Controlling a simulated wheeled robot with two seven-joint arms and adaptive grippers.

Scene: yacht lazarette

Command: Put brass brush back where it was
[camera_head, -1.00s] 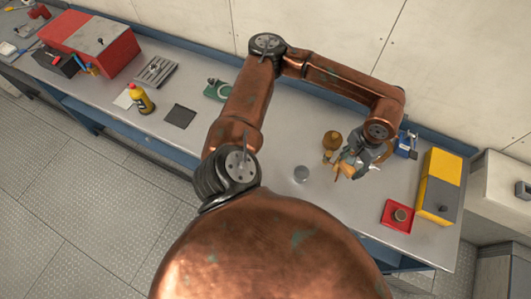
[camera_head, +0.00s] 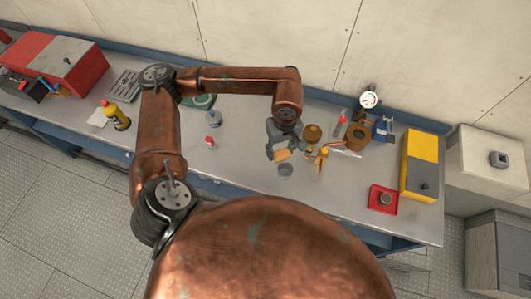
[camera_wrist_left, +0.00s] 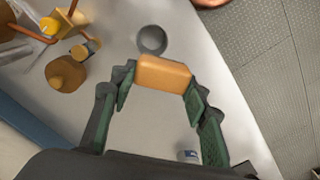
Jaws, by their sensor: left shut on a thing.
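My left gripper (camera_head: 282,150) is shut on a tan, wood-coloured block (camera_head: 283,155), which appears to be the brass brush; no bristles show. In the left wrist view the block (camera_wrist_left: 165,74) sits between the green-padded fingertips (camera_wrist_left: 160,90). The gripper is over the grey bench, just behind and slightly left of a grey round cup (camera_head: 286,170). I cannot tell whether the block touches the bench. My right gripper is not in view.
Right of the gripper stand a brown round pot (camera_head: 313,132), a yellow-topped item (camera_head: 321,158) and a copper pot (camera_head: 356,138). A red tray (camera_head: 383,199) and yellow box (camera_head: 418,158) lie farther right. A small red-capped bottle (camera_head: 210,142) and blue-topped jar (camera_head: 214,118) stand left.

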